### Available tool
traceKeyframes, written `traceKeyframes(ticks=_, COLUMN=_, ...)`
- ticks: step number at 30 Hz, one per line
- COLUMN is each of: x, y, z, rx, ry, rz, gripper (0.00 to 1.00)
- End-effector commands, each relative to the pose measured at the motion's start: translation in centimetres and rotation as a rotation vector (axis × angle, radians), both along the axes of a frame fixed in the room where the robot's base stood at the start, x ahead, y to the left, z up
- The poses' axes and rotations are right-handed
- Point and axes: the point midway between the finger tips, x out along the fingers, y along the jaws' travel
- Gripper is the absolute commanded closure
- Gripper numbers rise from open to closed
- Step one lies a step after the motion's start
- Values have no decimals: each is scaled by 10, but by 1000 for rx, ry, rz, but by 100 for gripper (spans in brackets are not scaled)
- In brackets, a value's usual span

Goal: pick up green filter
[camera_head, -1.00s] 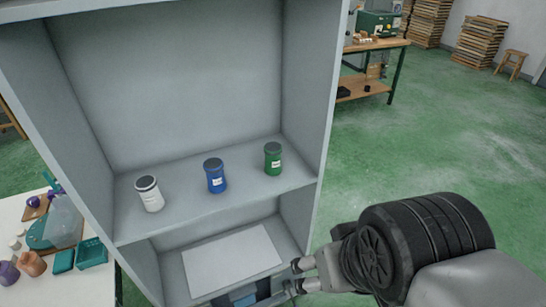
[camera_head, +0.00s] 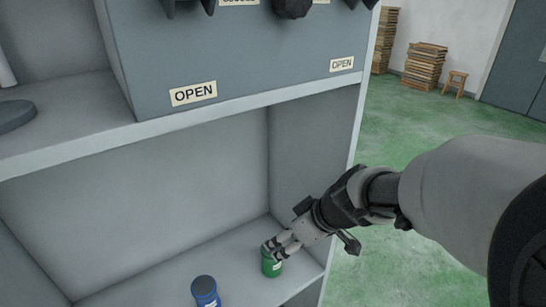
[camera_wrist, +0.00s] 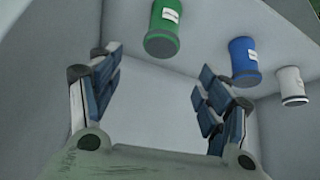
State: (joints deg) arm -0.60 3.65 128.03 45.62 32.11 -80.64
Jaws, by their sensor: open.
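The green filter (camera_head: 271,266) is a small green canister standing upright on the shelf near its right wall. In the wrist view the green filter (camera_wrist: 162,30) shows at the top, with a grey cap and a white label. My gripper (camera_head: 274,246) is at the top of the green filter in the head view and partly covers it. In the wrist view my gripper (camera_wrist: 160,75) has its fingers spread wide, with nothing between them. The green filter lies beyond the fingertips there, apart from them.
A blue canister (camera_head: 205,291) stands left of the green one. It also shows in the wrist view (camera_wrist: 242,62), with a white canister (camera_wrist: 289,86) beyond it. The cabinet's right side wall (camera_head: 300,160) and the upper shelf edge (camera_head: 190,125) are close to my arm.

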Motion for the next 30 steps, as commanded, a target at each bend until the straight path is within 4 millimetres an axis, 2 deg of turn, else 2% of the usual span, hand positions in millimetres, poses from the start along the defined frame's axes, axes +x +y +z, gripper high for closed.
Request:
traceKeyframes(ticks=1, x=4, y=5, z=-14, rx=1, ry=5, rz=3, gripper=29)
traceKeyframes(ticks=9, x=26, y=27, z=-63, rx=0, ry=5, rz=2, gripper=29)
traceKeyframes(ticks=13, x=33, y=34, z=-78, rx=0, ry=3, rz=1, gripper=29)
traceKeyframes(ticks=20, x=38, y=40, z=-89, rx=0, ry=3, rz=1, gripper=29)
traceKeyframes(ticks=25, x=46, y=49, z=-114, rx=0, ry=5, rz=2, gripper=29)
traceKeyframes(ticks=30, x=54, y=55, z=-127, rx=0, ry=1, rz=1, gripper=29)
